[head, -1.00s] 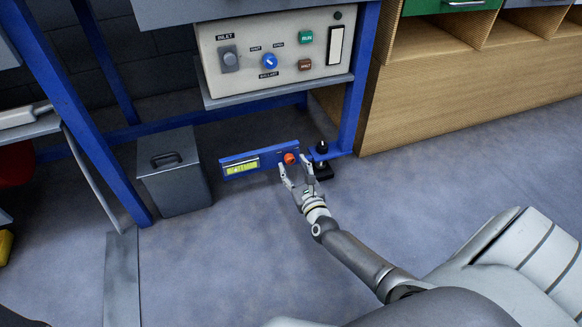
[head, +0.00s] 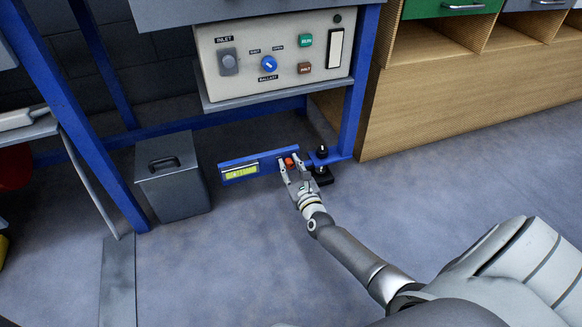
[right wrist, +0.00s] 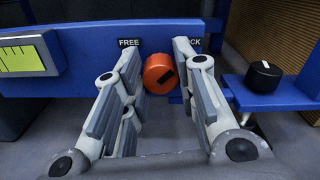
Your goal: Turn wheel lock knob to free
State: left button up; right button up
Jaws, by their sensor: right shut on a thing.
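The wheel lock knob is a small orange-red round knob (head: 290,161) on the low blue rail (head: 268,161) of the bench frame. In the right wrist view the knob (right wrist: 158,74) carries a short dark slanted mark on its face. A FREE label (right wrist: 128,42) is at its left and a partly hidden LOCK label (right wrist: 194,44) at its right. My right gripper (right wrist: 157,66) has one finger on each side of the knob and is shut on it; it also shows low at the rail in the head view (head: 291,168). My left gripper is not in view.
A yellow-green display (head: 240,172) is on the rail left of the knob. A black knob (right wrist: 263,76) stands on a blue bracket to the right. A grey lidded bin (head: 172,185) stands at left; a control panel (head: 240,72) is above. The floor in front is clear.

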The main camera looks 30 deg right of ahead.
jog(key=shift+n, duration=0.3)
jog(key=n+p, duration=0.1)
jog(key=n, duration=0.3)
jog(key=shift+a, duration=0.1)
jog(key=n+p, duration=0.1)
jog(key=n, duration=0.3)
jog(key=shift+n, duration=0.4)
jog(key=n+p, duration=0.1)
jog(key=n, duration=0.3)
jog(key=shift+n, duration=0.3)
jog(key=shift+f+n+p, duration=0.1)
jog(key=shift+n+p, duration=0.65)
jog(key=shift+n, duration=1.15)
jog(key=o, duration=1)
jog(key=shift+o, duration=0.2)
